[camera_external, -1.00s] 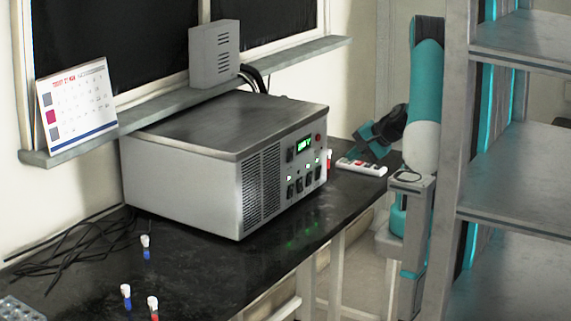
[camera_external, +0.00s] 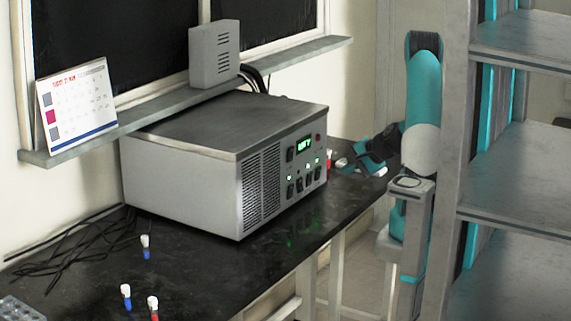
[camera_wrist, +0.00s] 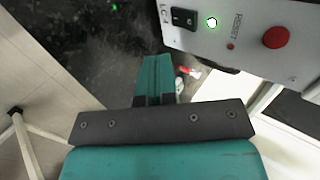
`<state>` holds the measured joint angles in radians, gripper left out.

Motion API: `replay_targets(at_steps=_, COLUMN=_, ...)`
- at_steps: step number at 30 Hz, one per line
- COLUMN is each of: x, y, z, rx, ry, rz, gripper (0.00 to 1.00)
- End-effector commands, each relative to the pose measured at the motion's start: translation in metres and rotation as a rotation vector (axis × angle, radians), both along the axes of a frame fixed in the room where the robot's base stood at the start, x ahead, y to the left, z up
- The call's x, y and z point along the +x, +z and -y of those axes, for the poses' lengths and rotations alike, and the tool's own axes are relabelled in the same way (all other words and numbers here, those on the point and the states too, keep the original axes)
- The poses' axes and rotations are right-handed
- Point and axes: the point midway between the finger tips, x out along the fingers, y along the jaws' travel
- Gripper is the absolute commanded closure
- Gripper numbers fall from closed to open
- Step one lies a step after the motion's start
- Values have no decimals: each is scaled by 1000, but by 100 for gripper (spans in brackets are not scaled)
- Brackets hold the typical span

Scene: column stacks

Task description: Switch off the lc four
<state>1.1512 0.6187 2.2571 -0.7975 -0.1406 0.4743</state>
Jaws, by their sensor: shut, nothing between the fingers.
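The grey instrument box (camera_external: 190,180) stands on the black bench. Its front panel carries several black switches, small green lamps, a green display (camera_external: 304,144) and a red button. In the wrist view, a black rocker switch (camera_wrist: 184,18) sits beside lettering that seems to read LC4, partly cut by the frame edge. A lit green lamp (camera_wrist: 211,22) is to its right. My gripper (camera_external: 345,163) is low over the bench, right of the panel and apart from it. In the wrist view my gripper (camera_wrist: 157,58) has its teal fingers shut and empty, below and left of the switch.
A red button (camera_wrist: 276,38) is on the panel's right. Capped tubes (camera_external: 126,297) stand on the bench front. A grey shelf rack (camera_external: 510,185) is right of my arm.

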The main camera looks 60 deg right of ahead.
Motion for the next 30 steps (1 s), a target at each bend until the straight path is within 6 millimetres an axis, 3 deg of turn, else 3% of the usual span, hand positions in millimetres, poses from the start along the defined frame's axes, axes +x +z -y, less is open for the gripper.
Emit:
replay_targets(at_steps=5, x=30, y=-24, z=-2, rx=2, ry=5, rz=-1, gripper=100)
replay_targets(at_steps=12, x=61, y=-18, z=-1, rx=-1, ry=2, rz=1, gripper=100)
replay_targets(at_steps=30, x=74, y=-15, z=0, rx=-1, ry=2, rz=0, gripper=100)
